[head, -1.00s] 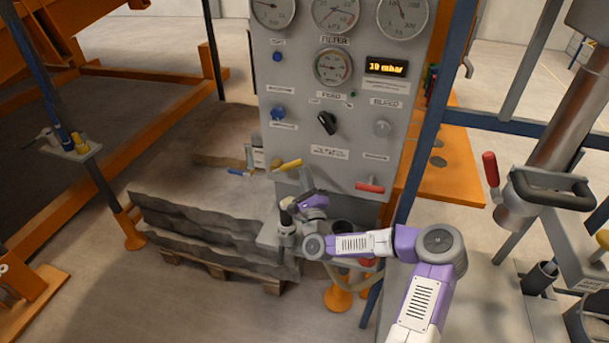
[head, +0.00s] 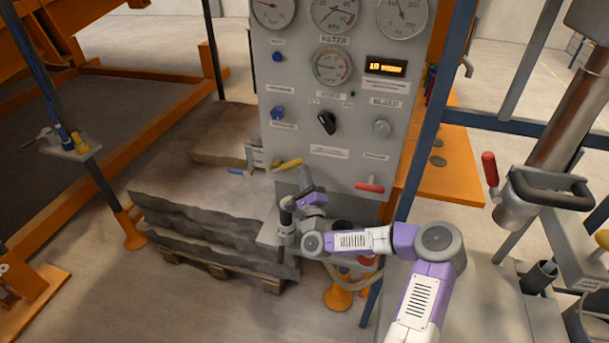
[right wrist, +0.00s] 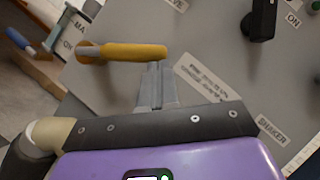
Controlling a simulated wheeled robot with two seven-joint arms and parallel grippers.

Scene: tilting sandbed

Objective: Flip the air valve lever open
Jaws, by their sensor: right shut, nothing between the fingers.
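A yellow lever (head: 287,164) sticks out at the lower left of the grey control panel, its handle pointing right. In the right wrist view the yellow lever (right wrist: 135,52) lies roughly level, its pivot at the left. A red lever (head: 370,187) sits lower right on the panel. I cannot read which lever is the air valve. My right gripper (head: 304,180) is shut and empty in front of the panel. In the right wrist view its fingertips (right wrist: 155,72) are just below the yellow handle, towards its free end; I cannot tell if they touch. My left gripper is out of view.
The panel (head: 350,135) carries gauges, a display (head: 386,67), a black knob (head: 327,123) and blue buttons. A wooden pallet with grey slabs (head: 205,230) lies to the left. A blue post (head: 430,130) stands right of the panel.

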